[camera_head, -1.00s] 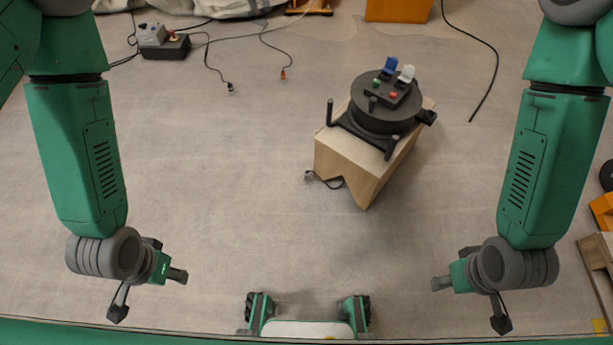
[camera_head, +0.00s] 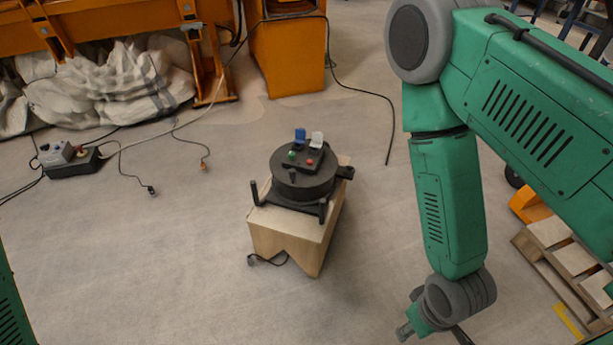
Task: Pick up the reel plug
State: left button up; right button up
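A black cable reel (camera_head: 303,172) with a blue and a white socket cover and a green and a red button stands on a wooden box (camera_head: 290,232). A dark plug (camera_head: 252,260) on a short black cable lies on the floor at the box's lower left. My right gripper (camera_head: 404,332) is at the bottom edge, right of and nearer than the box, apart from the plug. Its fingers are small and partly cut off, so their opening is unclear. My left gripper is out of the picture; only a piece of green arm shows at the lower left.
Orange steel structures (camera_head: 287,55) and a crumpled white sheet (camera_head: 105,82) stand behind. A wooden pallet (camera_head: 565,265) is at the right. The floor around the box is mostly clear.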

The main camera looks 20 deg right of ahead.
aim_at(250, 259)
jog(key=i+j, duration=0.15)
jog(key=i, duration=0.15)
jog(key=i+j+z, duration=0.35)
jog(key=i, duration=0.2)
jog(key=i+j+z, duration=0.3)
jog(key=i+j, duration=0.2)
jog(key=z, duration=1)
